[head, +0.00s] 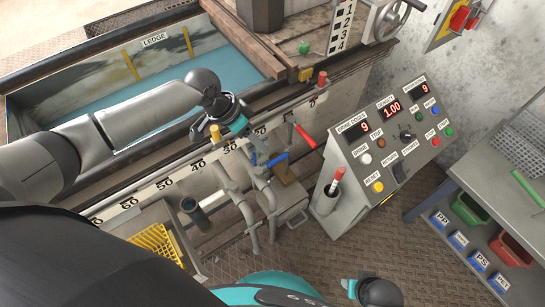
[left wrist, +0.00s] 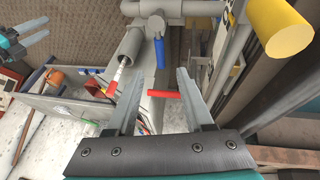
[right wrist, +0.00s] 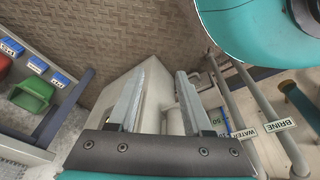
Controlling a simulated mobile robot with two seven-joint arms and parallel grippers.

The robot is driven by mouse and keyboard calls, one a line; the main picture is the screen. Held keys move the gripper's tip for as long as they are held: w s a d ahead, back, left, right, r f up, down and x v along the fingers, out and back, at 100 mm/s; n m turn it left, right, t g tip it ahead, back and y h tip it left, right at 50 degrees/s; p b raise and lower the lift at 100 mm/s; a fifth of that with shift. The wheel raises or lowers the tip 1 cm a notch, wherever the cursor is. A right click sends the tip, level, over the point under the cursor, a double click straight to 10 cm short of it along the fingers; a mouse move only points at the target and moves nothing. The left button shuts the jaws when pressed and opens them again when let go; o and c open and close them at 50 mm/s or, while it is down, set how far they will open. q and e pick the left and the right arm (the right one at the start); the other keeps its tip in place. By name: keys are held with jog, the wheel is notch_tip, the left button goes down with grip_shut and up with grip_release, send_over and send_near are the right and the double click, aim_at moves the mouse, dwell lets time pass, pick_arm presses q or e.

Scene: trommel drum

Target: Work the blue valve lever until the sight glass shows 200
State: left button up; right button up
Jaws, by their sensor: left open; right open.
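The blue valve lever (head: 274,159) sits on grey pipework below the tank's scale rail in the head view. In the left wrist view the blue lever (left wrist: 160,54) hangs from a pipe fitting, beyond the fingertips and apart from them. My left gripper (left wrist: 160,74) is open and empty, above the pipework. A red lever (left wrist: 165,96) shows between its fingers, but I cannot tell that they touch it. My right gripper (right wrist: 167,70) is open and empty, above a pale box-shaped body. No sight glass reading can be made out in these views.
Pipes labelled WATER (right wrist: 238,131) and BRINE (right wrist: 281,125) show in the right wrist view. A control panel (head: 383,140) with red displays stands right of the levers. A workbench (head: 500,190) with bins is at right.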

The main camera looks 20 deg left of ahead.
aim_at(275, 159)
pick_arm(q)
jog(key=b+x, duration=0.4)
jog(key=x, duration=0.4)
jog(key=shift+w+f, duration=0.1)
jog(key=shift+b+x, duration=0.5)
jog(key=shift+x, duration=0.3)
pick_arm(e)
jog(key=w+a+r+t, duration=0.1)
jog(key=w+r, duration=0.3)
jog(key=r, duration=0.6)
jog(key=shift+w+a+r+t, duration=0.15)
jog(key=shift+w+t, duration=0.1)
jog(key=shift+t, duration=0.05)
pick_arm(q)
jog(key=shift+c, duration=0.2)
grip_shut()
